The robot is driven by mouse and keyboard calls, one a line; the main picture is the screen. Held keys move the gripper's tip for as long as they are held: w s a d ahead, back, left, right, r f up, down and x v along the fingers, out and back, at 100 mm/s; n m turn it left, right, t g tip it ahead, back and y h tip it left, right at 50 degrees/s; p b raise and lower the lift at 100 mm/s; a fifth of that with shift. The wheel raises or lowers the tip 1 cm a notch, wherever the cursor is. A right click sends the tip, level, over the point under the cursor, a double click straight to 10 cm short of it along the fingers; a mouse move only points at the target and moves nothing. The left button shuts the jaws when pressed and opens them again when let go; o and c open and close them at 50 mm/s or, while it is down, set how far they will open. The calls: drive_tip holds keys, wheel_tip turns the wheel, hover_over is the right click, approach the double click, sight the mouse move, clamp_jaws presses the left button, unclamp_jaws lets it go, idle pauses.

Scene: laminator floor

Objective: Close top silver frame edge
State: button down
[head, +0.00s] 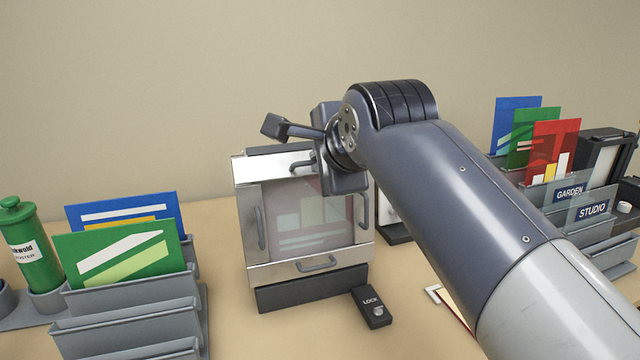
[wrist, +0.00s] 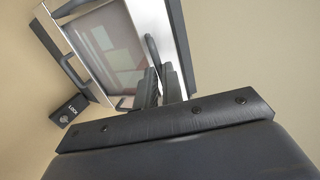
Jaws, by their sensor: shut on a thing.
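The silver-framed display unit (head: 300,215) stands upright on the table, with a clear pane over a faint poster. Its top silver frame edge (head: 268,167) runs along the upper front; its right part is hidden by my gripper. In the wrist view this edge (wrist: 172,45) is at the right, with its dark handle (wrist: 152,50) beside the fingers. My gripper (wrist: 160,86) is shut on the top edge's handle. In the head view the fingertips are mostly hidden. The left, right and bottom edges look flat against the front. I cannot tell whether the top edge is fully flush.
A LOCK box (head: 371,307) sits at the unit's front right. Left are a grey rack (head: 130,300) with green and blue cards and a green bottle (head: 31,245). Right is a rack (head: 590,215) with posters and GARDEN and STUDIO plates. Bare table lies front left of the unit.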

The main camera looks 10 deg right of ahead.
wheel_tip(320, 180, down, 4)
drive_tip(key=t+b, duration=0.2)
drive_tip(key=b, duration=0.5)
drive_tip(key=t+y+b, duration=0.1)
drive_tip(key=t+b, duration=0.2)
drive_tip(key=b, duration=0.4)
drive_tip(key=shift+w+r, duration=0.1)
drive_tip(key=shift+r, duration=0.1)
drive_tip(key=shift+t+b, duration=0.45)
drive_tip(key=shift+t, duration=0.05)
drive_tip(key=shift+r, duration=0.1)
drive_tip(key=c, duration=1.5)
unclamp_jaws()
drive_tip(key=shift+c, duration=0.2)
